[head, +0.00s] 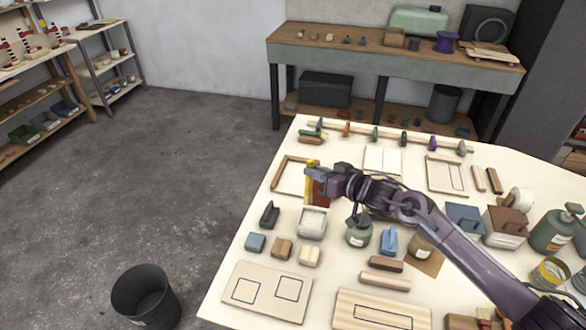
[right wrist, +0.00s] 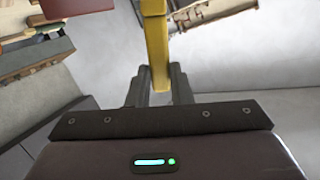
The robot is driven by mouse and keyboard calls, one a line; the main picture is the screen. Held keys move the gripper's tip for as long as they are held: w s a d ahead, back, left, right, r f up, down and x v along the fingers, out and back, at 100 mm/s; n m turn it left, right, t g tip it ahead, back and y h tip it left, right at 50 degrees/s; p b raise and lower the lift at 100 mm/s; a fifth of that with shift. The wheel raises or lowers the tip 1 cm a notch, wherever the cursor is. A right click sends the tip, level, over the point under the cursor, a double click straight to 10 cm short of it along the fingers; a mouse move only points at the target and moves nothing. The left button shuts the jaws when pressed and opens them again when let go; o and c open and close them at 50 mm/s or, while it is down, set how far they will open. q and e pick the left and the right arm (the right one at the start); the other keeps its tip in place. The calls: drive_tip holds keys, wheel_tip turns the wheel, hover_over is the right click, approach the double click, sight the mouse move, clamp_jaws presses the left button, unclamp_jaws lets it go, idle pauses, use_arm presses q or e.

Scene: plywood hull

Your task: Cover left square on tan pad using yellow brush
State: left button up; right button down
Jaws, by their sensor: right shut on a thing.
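The tan pad (head: 231,306) lies flat at the front left of the table, with two outlined squares side by side. Its left square (head: 245,290) shows the same tan inside as the pad around it. My right gripper (head: 315,173) is shut on the yellow brush (head: 310,166), above the back left of the table and well away from the pad. In the right wrist view the brush's yellow handle (right wrist: 156,45) stands between the two fingers (right wrist: 159,88). The brush's bristle end cannot be made out clearly. My left gripper is not in view.
A dark red piece (head: 322,196) shows just below the right gripper. Several small blocks, a white tray (head: 312,222) and a dark holder (head: 269,214) stand between gripper and pad. Another board (head: 350,318) lies right of the pad. A black bin (head: 145,297) stands on the floor.

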wheel_tip(320, 180, down, 7)
drive_tip(key=d+t+b, duration=0.1)
drive_tip(key=d+b, duration=0.1)
drive_tip(key=b, duration=0.3)
drive_tip(key=shift+w+m, duration=0.2)
drive_tip(key=shift+m, duration=0.2)
drive_tip(key=shift+f+b, duration=0.45)
drive_tip(key=shift+f, duration=0.1)
idle(1.4)
drive_tip(key=shift+r, duration=0.1)
wheel_tip(320, 180, up, 7)
drive_tip(key=p, duration=0.6)
idle(0.7)
